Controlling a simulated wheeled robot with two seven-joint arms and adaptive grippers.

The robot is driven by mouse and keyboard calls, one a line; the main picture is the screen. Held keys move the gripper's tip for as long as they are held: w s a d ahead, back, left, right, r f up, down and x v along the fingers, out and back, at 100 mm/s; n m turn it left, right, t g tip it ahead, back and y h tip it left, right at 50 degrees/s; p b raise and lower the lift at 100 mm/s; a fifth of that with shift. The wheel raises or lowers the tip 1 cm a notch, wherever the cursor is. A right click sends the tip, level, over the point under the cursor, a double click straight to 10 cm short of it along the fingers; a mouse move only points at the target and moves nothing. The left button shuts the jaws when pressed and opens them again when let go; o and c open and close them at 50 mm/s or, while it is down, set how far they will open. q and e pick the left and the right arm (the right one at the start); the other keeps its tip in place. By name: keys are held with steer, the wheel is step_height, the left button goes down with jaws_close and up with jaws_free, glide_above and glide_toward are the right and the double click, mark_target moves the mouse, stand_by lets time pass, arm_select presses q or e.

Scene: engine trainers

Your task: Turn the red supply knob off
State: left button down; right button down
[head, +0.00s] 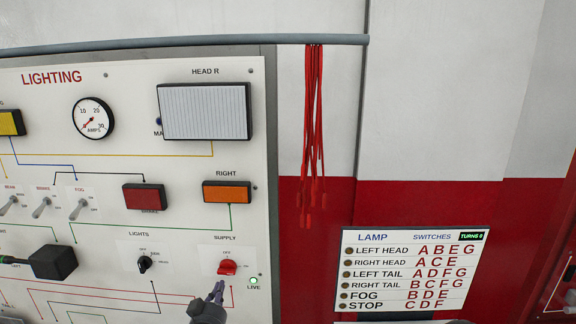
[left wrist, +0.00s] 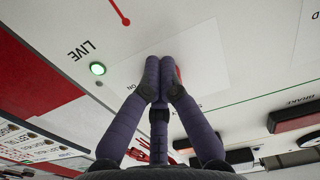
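The red supply knob (head: 228,267) is on the white lighting board under the label SUPPLY, at the lower right of the panel in the head view. My left gripper (head: 217,287) is just below and left of the knob, pointing up at it. In the left wrist view the fingers (left wrist: 160,72) meet closely at their tips, and a sliver of the red knob (left wrist: 178,73) shows beside them, mostly hidden. The fingers look shut; I see nothing between them, and cannot tell whether they touch the knob. My right gripper is not in view.
The green LIVE lamp (head: 253,281) is lit beside the knob. A black LIGHTS knob (head: 145,263) is to the left. Red leads (head: 313,130) hang from a grey rail (head: 180,42) right of the board. A lamp chart (head: 408,270) stands at lower right.

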arm_select(q)
steer(key=shift+w, duration=0.35)
steer(key=shift+d+r, duration=0.3)
steer(key=shift+r, duration=0.25)
stand_by(0.9)
steer(key=shift+d+f+b, duration=0.15)
steer(key=shift+d+b, duration=0.35)
steer(key=shift+b, duration=0.8)
steer(key=shift+s+d+b, duration=0.1)
steer(key=shift+d+b, duration=0.55)
steer(key=shift+b, duration=0.3)
stand_by(0.5)
steer(key=s+b, duration=0.1)
steer(key=s, duration=0.5)
steer(key=shift+f+b, duration=0.25)
steer(key=shift+b, duration=0.05)
stand_by(0.5)
